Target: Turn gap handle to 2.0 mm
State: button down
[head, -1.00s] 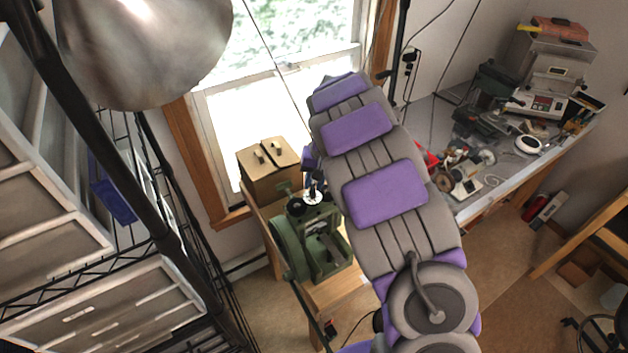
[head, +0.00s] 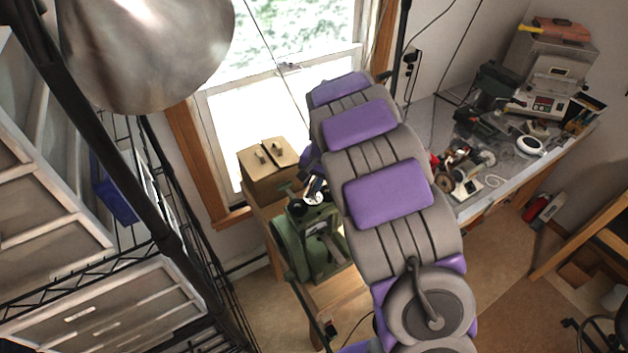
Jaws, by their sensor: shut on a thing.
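A green rolling mill (head: 318,252) stands on a wooden stand below the window. On its top are a white dial (head: 314,198) and dark round parts, where the gap handle is. My gripper (head: 312,187) is small and partly hidden by my arm; it reaches down at the mill's top, by the dial. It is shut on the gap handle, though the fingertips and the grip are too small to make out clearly. The dial's marks cannot be read.
A tan box (head: 268,168) sits behind the mill. A workbench (head: 478,203) with several tools and machines stands at the right. A wire shelf with bins (head: 115,190) and a large metal lamp shade (head: 145,50) fill the left. Open floor lies at the lower right.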

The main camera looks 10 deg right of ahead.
jog(key=shift+a+m, duration=0.1)
jog(key=shift+m, duration=0.9)
jog(key=c, duration=1)
grip_release()
jog(key=r, duration=0.5)
jog(key=s+d+r+b, duration=0.1)
jog(key=r, duration=0.5)
jog(key=s+d+r, duration=0.1)
jog(key=r, duration=0.5)
jog(key=shift+d+b, duration=0.15)
jog(key=shift+b, duration=0.2)
